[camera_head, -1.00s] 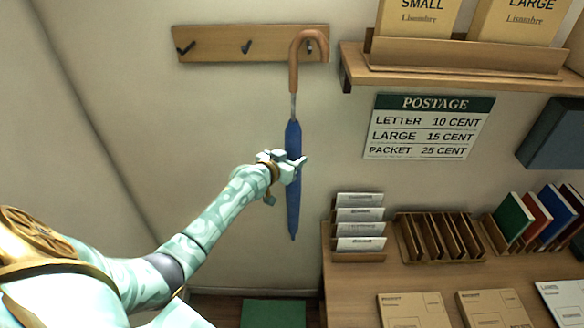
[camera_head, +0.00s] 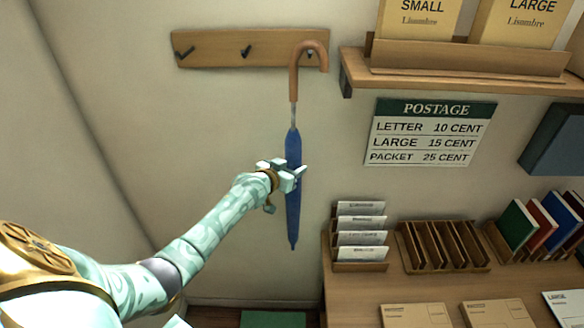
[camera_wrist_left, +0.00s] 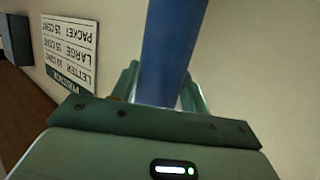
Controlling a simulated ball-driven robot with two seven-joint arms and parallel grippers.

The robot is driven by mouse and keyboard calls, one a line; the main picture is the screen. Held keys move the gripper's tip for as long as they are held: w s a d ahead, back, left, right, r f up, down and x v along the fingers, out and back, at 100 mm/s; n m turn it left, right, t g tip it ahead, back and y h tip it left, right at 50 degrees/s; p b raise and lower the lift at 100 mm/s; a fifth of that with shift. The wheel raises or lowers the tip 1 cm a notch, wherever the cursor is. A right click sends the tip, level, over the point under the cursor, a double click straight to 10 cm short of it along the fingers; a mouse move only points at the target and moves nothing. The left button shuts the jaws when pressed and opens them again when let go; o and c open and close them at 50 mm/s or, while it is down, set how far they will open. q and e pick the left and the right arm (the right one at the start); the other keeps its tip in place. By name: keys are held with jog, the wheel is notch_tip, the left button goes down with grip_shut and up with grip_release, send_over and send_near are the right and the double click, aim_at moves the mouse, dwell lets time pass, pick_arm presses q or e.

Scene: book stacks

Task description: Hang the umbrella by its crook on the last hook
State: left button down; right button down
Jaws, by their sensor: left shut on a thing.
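The umbrella (camera_head: 293,210) is upright, with a furled blue canopy, a thin shaft and a brown crook (camera_head: 294,85) at the top. My left gripper (camera_head: 290,174) is shut on the blue canopy around its middle. In the left wrist view the blue canopy (camera_wrist_left: 170,45) stands between the two fingers (camera_wrist_left: 160,88). The wooden hook rail (camera_head: 215,50) is on the wall with dark hooks. The last hook (camera_head: 309,54), at the right end, shows inside the bend of the crook, partly hidden. I cannot tell whether crook and hook touch. My right gripper is out of view.
A wall shelf (camera_head: 450,88) with yellow envelope boxes juts out just right of the crook. A postage sign (camera_head: 430,131) hangs below it. A desk (camera_head: 350,290) with card holders and a slotted rack (camera_head: 442,247) stands at lower right. The wall left of the umbrella is clear.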

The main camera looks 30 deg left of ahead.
pick_arm(q)
jog(key=c, duration=0.7)
grip_release()
jog(key=shift+o, duration=0.2)
jog(key=shift+s, duration=0.1)
